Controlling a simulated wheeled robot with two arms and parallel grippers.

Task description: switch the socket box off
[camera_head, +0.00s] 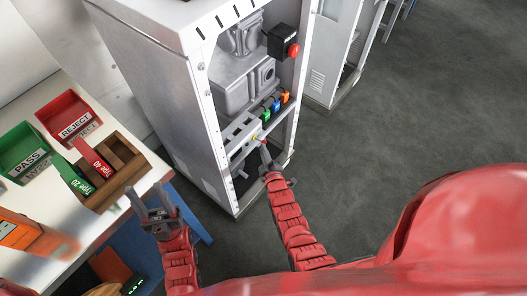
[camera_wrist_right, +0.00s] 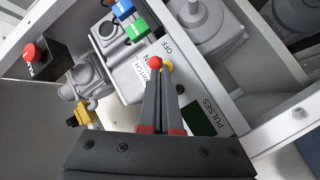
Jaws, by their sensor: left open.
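The grey socket box (camera_head: 241,132) sits on a shelf inside the open cabinet in the head view. In the right wrist view its top panel (camera_wrist_right: 152,82) carries the words OFF, SWITCH, ON and PULSES, with a dark green display. A red ball knob (camera_wrist_right: 155,62) and a yellow part (camera_wrist_right: 167,66) show right at my right gripper's fingertips. My right gripper (camera_head: 265,153) reaches into the cabinet, its fingers together; it also shows in the right wrist view (camera_wrist_right: 162,78). The fingers hide the lever below the knob. My left gripper (camera_head: 158,212) is open and empty by the table.
Blue, green and orange connectors (camera_head: 276,103) stand behind the box. A black box with a red stop button (camera_head: 293,50) hangs on the cabinet frame (camera_head: 200,95). The table at left holds a green PASS bin (camera_head: 20,145), a red REJECT bin (camera_head: 65,112) and a wooden rack (camera_head: 135,168).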

